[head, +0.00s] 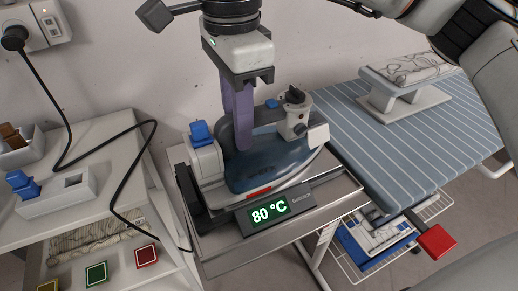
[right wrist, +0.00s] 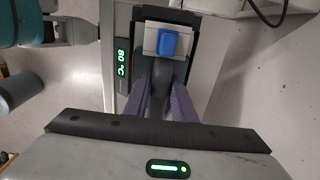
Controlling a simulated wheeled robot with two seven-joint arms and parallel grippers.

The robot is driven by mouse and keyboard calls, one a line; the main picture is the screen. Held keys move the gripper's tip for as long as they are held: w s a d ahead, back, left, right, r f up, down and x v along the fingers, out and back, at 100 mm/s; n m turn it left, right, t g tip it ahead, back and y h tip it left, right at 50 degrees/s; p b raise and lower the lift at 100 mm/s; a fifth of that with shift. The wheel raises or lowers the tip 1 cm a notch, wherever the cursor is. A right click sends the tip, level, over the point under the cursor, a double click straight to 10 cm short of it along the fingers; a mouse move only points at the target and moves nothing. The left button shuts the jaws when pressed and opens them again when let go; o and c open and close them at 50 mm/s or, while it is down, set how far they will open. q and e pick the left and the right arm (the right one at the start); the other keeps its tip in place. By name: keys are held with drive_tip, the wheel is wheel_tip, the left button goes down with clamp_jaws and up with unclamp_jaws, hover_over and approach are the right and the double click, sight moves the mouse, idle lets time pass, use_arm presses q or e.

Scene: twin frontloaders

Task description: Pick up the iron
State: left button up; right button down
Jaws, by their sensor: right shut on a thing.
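The iron (head: 265,165) is dark blue with a grey handle and a pale grey rear part. It sits flat, apparently still on its metal rest (head: 340,192), whose display (head: 269,211) reads 80 °C. My right gripper (head: 243,140) comes down from above, its purple fingers shut around the iron's handle. In the right wrist view the purple fingers (right wrist: 160,100) close on the grey handle, with the blue knob (right wrist: 168,43) beyond. The near finger hides part of the handle in the head view. My left gripper is not in view.
A striped ironing board (head: 400,130) stands to the right, with a grey rest (head: 405,95) on it. A white shelf unit (head: 100,150) is at left. A black cord (head: 95,165) runs from the wall socket (head: 40,25). A red-ended lever (head: 436,241) sticks out at lower right.

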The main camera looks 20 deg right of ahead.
drive_tip(key=shift+r, duration=0.15)
wheel_tip(320, 180, up, 10)
drive_tip(key=shift+p, duration=0.3)
idle(0.5)
